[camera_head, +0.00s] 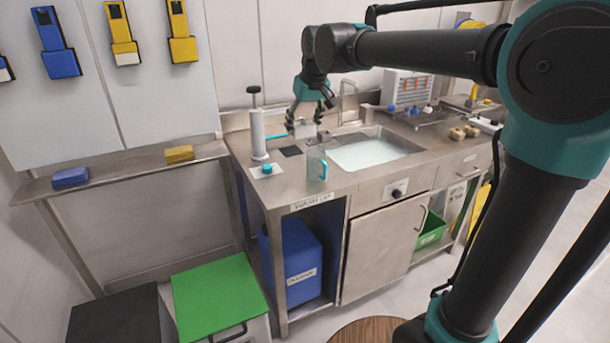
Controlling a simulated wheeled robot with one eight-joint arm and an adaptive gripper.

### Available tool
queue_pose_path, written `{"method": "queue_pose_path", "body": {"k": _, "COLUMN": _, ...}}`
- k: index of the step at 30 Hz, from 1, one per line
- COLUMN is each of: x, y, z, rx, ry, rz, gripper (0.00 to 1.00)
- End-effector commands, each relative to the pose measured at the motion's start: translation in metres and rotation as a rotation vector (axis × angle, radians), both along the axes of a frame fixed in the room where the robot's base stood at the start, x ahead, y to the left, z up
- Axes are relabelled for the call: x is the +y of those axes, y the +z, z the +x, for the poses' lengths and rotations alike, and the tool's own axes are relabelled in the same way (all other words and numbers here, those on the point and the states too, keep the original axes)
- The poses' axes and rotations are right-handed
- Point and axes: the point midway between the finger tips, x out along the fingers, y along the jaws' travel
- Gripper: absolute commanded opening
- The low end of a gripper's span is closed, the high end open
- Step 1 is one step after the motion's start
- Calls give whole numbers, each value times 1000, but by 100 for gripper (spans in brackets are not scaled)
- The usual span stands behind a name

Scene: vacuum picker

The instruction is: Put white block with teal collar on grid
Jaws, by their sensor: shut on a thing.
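My gripper (308,126) is above the counter at the left rear of the sink, pointing down. Its dark fingers are shut on a small pale block (303,130), which I take for the white block. Its teal collar cannot be made out clearly; a thin teal bar (277,136) shows just left of it. The fingers hide part of the block. I cannot tell whether it touches the counter. A wire grid rack (438,117) lies on the counter right of the sink, well away from my gripper.
The sink basin (370,152) holds pale water. A white pump cylinder (258,135), a dark square pad (291,151) and a clear jug with a teal handle (317,166) stand left of it. A faucet (346,98) rises behind. Beige pieces (457,133) sit at right.

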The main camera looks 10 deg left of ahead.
Motion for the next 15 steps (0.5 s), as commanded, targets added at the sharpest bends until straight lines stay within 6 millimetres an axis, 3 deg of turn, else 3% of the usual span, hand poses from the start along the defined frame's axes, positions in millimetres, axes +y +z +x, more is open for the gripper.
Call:
{"method": "queue_pose_path", "body": {"k": 5, "x": 0, "y": -32, "z": -1, "rx": 0, "ry": 1, "rz": 0, "gripper": 28}}
{"method": "queue_pose_path", "body": {"k": 15, "x": 0, "y": -115, "z": 0, "rx": 0, "ry": 0, "rz": 0, "gripper": 28}}
